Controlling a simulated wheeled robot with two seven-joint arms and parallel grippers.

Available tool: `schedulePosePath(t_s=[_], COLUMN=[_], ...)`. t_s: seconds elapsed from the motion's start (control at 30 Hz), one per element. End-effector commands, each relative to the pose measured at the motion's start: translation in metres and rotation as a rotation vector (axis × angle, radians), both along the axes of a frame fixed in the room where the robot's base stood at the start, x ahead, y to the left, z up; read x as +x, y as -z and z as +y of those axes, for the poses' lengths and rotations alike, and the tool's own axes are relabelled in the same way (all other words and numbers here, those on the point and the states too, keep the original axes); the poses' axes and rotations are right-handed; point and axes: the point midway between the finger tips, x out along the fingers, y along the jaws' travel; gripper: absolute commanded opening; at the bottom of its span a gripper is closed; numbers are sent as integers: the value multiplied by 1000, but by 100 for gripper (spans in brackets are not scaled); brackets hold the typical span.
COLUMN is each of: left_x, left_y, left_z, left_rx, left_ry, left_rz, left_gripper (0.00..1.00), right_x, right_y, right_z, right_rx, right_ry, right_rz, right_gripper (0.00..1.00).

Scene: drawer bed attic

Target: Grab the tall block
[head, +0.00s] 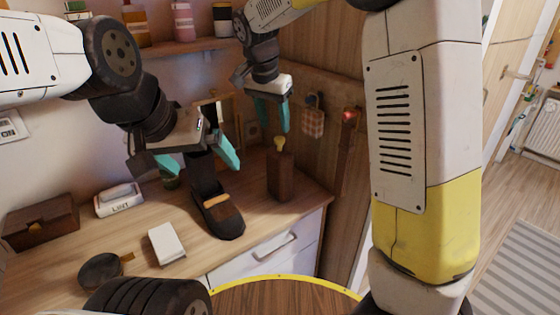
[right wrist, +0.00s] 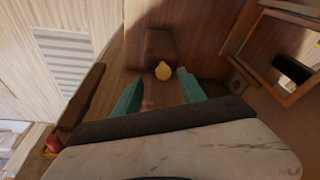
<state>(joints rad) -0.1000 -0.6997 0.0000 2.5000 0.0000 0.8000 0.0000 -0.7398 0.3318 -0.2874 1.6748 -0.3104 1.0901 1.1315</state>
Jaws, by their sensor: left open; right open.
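The tall block (head: 280,178) is dark brown wood with a yellow rounded top (head: 280,143). It stands upright near the right end of the wooden desk. My right gripper (head: 272,120) is open and empty above the block, its teal fingers pointing down. In the right wrist view the brown block (right wrist: 160,45) and its yellow top (right wrist: 163,71) show beyond and between the open fingertips, with no contact visible.
The desk (head: 150,215) also holds a brown box (head: 40,222), a lint roller box (head: 118,201), a white block (head: 166,244) and a dark round dish (head: 100,271). A shelf with bottles (head: 182,22) is above. A wooden frame (right wrist: 283,52) stands near the tall block.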

Motion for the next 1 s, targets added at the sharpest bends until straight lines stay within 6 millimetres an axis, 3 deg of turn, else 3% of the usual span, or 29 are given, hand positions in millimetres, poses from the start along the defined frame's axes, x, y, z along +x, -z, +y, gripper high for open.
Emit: schedulePosePath(t_s=[0.6, 0.9, 1.0], left_x=[0, 0, 0], left_y=[0, 0, 0], left_z=[0, 0, 0], left_rx=[0, 0, 0], left_ry=[0, 0, 0], left_rz=[0, 0, 0], left_gripper=[100, 100, 100], right_x=[25, 27, 27], right_y=[69, 74, 74], right_z=[-10, -11, -11], right_rx=[-5, -3, -4], right_ry=[8, 7, 7], right_rz=[1, -1, -1], right_gripper=[49, 49, 31])
